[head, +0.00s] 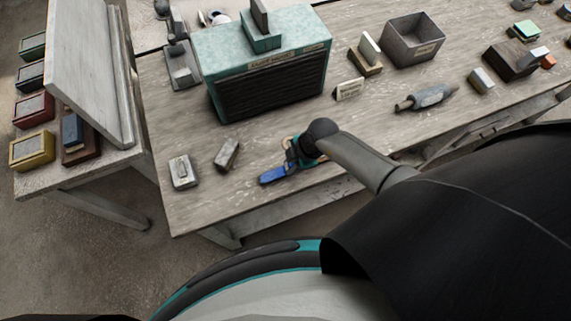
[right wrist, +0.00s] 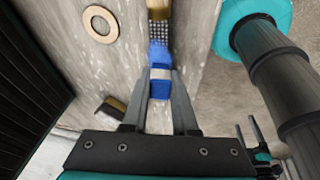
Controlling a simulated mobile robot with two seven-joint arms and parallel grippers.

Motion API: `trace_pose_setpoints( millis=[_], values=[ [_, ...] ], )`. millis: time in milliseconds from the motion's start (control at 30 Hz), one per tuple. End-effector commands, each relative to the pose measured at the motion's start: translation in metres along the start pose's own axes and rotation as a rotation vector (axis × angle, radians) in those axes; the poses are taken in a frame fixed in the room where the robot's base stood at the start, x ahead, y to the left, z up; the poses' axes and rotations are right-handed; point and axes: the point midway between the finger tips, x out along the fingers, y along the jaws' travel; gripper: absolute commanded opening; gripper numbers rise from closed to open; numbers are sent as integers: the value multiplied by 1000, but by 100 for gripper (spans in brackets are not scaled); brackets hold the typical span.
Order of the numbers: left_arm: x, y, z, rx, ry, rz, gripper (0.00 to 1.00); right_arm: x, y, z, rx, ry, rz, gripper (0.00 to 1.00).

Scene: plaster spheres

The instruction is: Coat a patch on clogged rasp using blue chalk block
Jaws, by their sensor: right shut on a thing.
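The blue chalk block (head: 273,176) shows at the near edge of the table, beside my right gripper (head: 300,152). In the right wrist view, my right gripper (right wrist: 160,85) is shut on the blue chalk block (right wrist: 160,90), which has a pale band round it. Just beyond the band, more blue lies over the end of the clogged rasp (right wrist: 158,32); I cannot tell whether this is chalk or a coated patch. The rasp has a dotted grey face and a brown end at the top. My arm hides most of it in the head view. My left gripper is not in view.
A teal cabinet (head: 213,58) with a dark slatted front stands behind. Two small blocks (head: 183,172) (head: 228,154) lie to the left. A tan ring (right wrist: 100,24) lies beside the rasp. A rolling-pin-like tool (head: 430,96) and a grey bin (head: 393,48) are to the right.

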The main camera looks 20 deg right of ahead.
Motion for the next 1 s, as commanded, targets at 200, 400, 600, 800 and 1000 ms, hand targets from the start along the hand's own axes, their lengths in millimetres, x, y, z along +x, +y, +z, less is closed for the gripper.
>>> trace_pose_setpoints(
  millis=[200, 400, 600, 800, 1000],
  values=[
    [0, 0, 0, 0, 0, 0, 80, 0, 0, -1, 0, 2, 1, 0],
    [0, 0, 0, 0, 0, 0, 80, -2, 0, -10, -2, 5, 0, 0],
    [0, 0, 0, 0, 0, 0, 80, -7, 0, -24, 0, 4, 1, 0],
    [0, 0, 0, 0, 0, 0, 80, -8, 0, -24, 0, 2, 1, 0],
    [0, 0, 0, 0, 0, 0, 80, -14, 1, -27, -1, 3, 2, 0]
  ],
)
